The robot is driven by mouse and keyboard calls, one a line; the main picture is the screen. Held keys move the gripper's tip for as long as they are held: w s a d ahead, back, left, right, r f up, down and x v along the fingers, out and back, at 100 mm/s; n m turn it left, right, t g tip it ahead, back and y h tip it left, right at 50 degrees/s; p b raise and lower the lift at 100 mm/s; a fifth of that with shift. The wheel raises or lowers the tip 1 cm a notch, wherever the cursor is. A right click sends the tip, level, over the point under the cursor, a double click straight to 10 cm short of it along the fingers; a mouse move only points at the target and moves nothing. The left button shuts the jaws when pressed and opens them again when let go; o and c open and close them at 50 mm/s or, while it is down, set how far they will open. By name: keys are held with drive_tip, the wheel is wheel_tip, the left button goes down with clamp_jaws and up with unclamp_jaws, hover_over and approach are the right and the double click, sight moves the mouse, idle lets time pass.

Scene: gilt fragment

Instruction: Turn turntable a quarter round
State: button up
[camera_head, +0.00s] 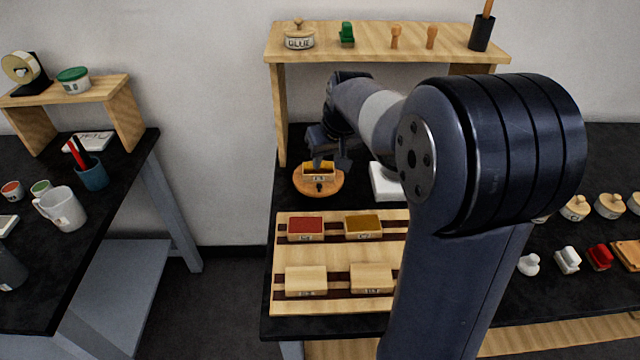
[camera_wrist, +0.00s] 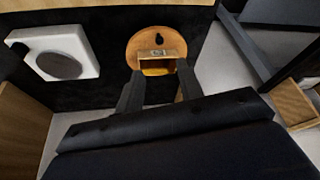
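The turntable (camera_head: 303,189) is a round orange-brown wooden disc on the black bench, below the raised shelf. It also shows in the wrist view (camera_wrist: 135,44). A small wooden box with a yellow top (camera_head: 319,171) sits on it, seen end-on in the wrist view (camera_wrist: 157,66). A small black knob (camera_wrist: 159,39) is on the disc beyond the box. My gripper (camera_head: 329,163) is over the turntable's back part. In the wrist view its two dark fingers (camera_wrist: 160,73) are apart, one towards each side of the box. Whether they touch it I cannot tell.
A white square block with a round grey recess (camera_wrist: 62,53) stands beside the turntable. In front lies a wooden rack (camera_head: 333,255) with several boxes. The shelf (camera_head: 385,48) stands above and behind. My arm hides part of the bench's middle.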

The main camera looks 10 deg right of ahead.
sight(319, 185)
drive_tip(key=shift+n, duration=0.3)
drive_tip(key=x, duration=1)
drive_tip(key=shift+f+p, duration=0.35)
drive_tip(key=shift+f, duration=0.1)
drive_tip(key=shift+c, duration=0.2)
clamp_jaws()
